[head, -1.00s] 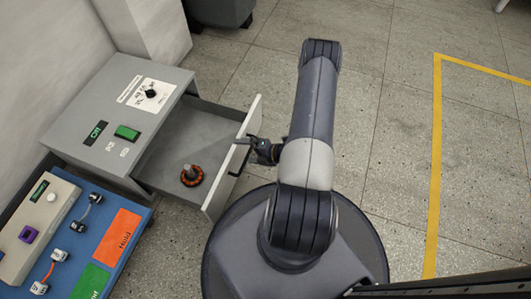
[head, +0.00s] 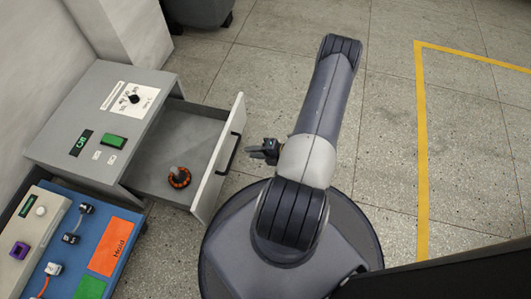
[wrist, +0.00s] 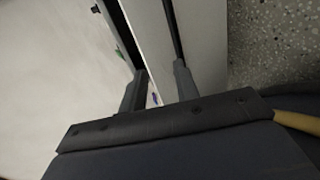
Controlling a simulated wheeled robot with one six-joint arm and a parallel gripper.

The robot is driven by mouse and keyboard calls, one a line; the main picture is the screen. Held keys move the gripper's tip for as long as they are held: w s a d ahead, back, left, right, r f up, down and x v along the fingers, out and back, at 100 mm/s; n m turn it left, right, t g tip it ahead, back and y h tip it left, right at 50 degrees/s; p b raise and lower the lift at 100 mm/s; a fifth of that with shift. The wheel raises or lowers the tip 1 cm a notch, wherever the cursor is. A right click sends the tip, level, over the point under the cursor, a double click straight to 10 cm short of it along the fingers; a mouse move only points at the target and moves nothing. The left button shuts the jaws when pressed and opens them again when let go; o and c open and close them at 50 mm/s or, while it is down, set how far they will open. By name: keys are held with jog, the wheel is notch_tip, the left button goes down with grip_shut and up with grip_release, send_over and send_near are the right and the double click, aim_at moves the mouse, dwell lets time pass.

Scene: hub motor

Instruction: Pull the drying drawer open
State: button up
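The drying drawer (head: 215,168) stands pulled out from its grey cabinet (head: 75,115), with its inside in view. Its dark bar handle (head: 228,155) is on the pale front panel. In the wrist view the handle (wrist: 173,30) runs along the pale drawer front (wrist: 205,40). A hub motor (head: 179,178), a dark and orange ring with an upright shaft, sits on the drawer floor. My gripper (head: 253,152) is to the right of the handle, apart from it. In the wrist view its two fingers (wrist: 161,70) are spread with nothing held between them.
The cabinet top carries a green button (head: 114,140), a small display and a dark knob (head: 134,99). A blue bench (head: 75,235) with an orange Hold pad (head: 113,246), a green pad and cabled parts is at lower left. Open tiled floor with a yellow line (head: 422,150) lies to the right.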

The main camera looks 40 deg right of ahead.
jog(key=shift+f+v, duration=0.2)
jog(key=shift+v, duration=0.8)
jog(key=shift+f+v, duration=0.2)
jog(key=shift+v, duration=0.85)
jog(key=shift+s, duration=0.15)
